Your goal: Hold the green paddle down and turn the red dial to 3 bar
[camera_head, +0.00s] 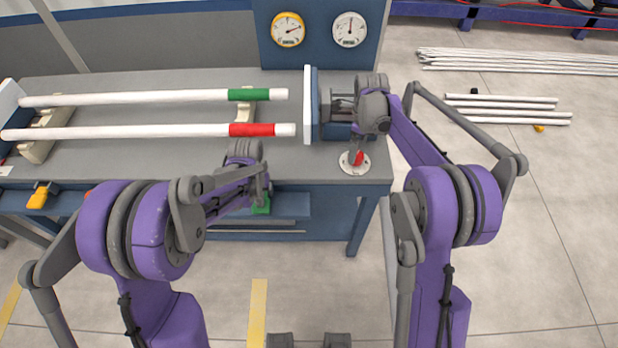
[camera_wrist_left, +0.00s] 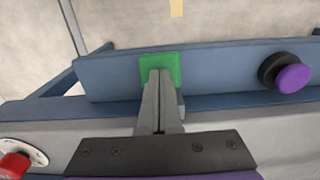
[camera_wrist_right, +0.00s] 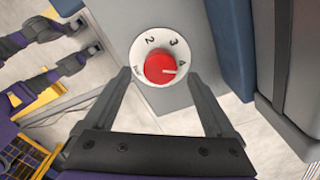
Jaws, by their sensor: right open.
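The green paddle (camera_head: 261,206) is low on the front of the bench. In the left wrist view the green paddle (camera_wrist_left: 171,61) is partly covered by my left gripper (camera_wrist_left: 160,74), whose fingers are together with tips against it. How far it is pressed I cannot tell. The red dial (camera_head: 357,158) sits on a white scale plate at the bench's right front. In the right wrist view the red dial (camera_wrist_right: 160,66) has its white mark pointing close to the 4. My right gripper (camera_wrist_right: 156,72) is open, its fingers on either side of the dial plate. Contact is not visible.
Two white pipes, one with a green band (camera_head: 248,95) and one with a red band (camera_head: 252,130), lie on supports on the bench. A yellow-rimmed gauge (camera_head: 288,30) and a white gauge (camera_head: 350,30) are behind. A purple knob (camera_wrist_left: 293,77) is beside the paddle.

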